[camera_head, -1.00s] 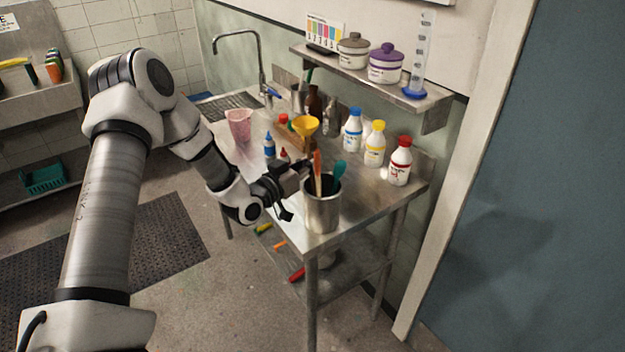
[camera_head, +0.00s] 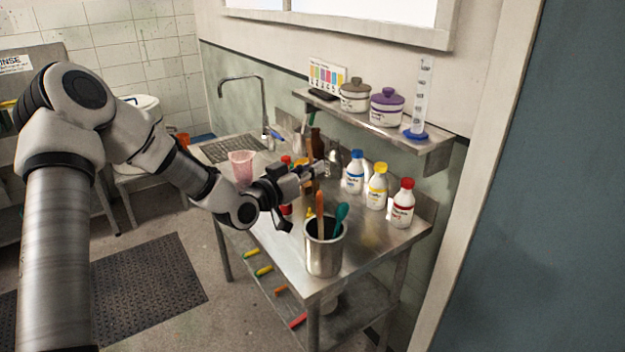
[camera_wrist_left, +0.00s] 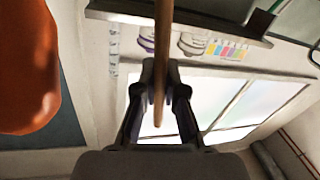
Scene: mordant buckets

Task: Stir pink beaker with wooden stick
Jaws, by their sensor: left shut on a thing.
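The pink beaker (camera_head: 241,167) stands on the steel table near the sink end, to the left of my left gripper (camera_head: 312,172). The left gripper is raised above the table, behind and above the metal container (camera_head: 324,256). In the left wrist view, my left gripper (camera_wrist_left: 163,78) is shut on the wooden stick (camera_wrist_left: 162,35), a thin brown rod passing between the fingers. In the head view the stick is hard to make out against the gripper. My right gripper is not in view.
The metal container holds an orange-handled tool (camera_head: 320,212) and a teal one (camera_head: 341,213). White bottles with blue (camera_head: 354,172), yellow (camera_head: 377,186) and red (camera_head: 402,203) caps stand behind at right. A shelf (camera_head: 430,143) overhangs the back. The front middle of the table is fairly clear.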

